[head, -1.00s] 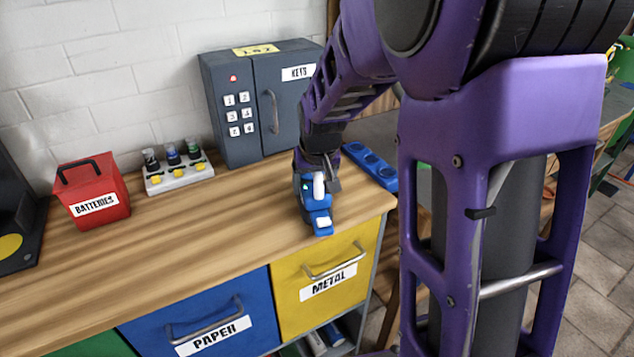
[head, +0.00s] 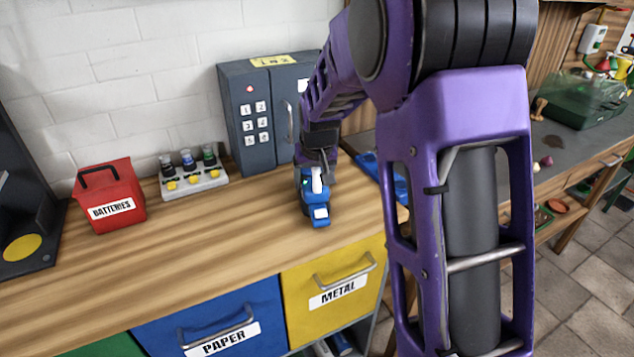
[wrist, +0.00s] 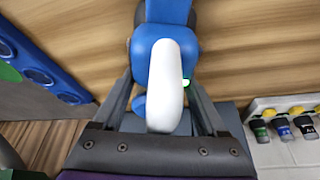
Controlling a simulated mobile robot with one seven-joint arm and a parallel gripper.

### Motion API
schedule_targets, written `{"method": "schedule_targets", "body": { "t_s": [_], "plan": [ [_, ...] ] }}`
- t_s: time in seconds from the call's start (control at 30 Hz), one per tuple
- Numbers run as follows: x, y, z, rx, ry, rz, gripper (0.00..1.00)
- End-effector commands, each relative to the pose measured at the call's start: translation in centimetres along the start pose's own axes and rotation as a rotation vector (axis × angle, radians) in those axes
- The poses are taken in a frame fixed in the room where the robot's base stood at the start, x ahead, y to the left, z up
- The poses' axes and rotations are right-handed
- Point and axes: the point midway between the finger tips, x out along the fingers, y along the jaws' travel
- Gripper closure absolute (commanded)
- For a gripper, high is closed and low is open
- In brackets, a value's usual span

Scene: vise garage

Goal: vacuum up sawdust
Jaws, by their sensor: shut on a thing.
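A small blue handheld vacuum (head: 318,213) with a white handle is at the right end of the wooden counter. My gripper (head: 316,172) is over it, with its fingers on either side of the white handle. In the wrist view the gripper (wrist: 160,112) is shut on the vacuum's white handle (wrist: 166,75), with the blue body (wrist: 168,12) beyond it. I cannot tell whether the vacuum touches the counter. I cannot clearly make out any sawdust.
The wooden counter (head: 190,265) holds a red batteries box (head: 108,198), a white rack of small bottles (head: 193,182) and a grey key cabinet (head: 255,125). A blue holder (head: 368,163) lies behind my arm. A grey bench (head: 560,150) with a green case (head: 585,98) stands at right.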

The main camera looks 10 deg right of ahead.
Motion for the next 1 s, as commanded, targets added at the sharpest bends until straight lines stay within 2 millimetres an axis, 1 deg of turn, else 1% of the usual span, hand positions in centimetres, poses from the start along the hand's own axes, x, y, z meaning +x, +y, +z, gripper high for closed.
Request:
{"method": "schedule_targets", "body": {
  "t_s": [0.03,0.23,0.53,0.7,0.87,1.0],
  "plan": [
    [0.0,-0.1,-0.3,-0.001,0.003,-0.001,1.00],
    [0.3,-0.3,-0.8,0.000,0.002,-0.001,1.00],
    [0.9,-1.0,-2.8,0.000,0.003,-0.001,1.00],
    [1.2,-1.2,-3.5,0.000,0.003,-0.001,1.00],
    [1.3,-1.2,-3.5,0.001,0.003,-0.001,1.00],
    [1.1,-0.9,-2.8,0.001,0.002,0.000,1.00]
  ]
}}
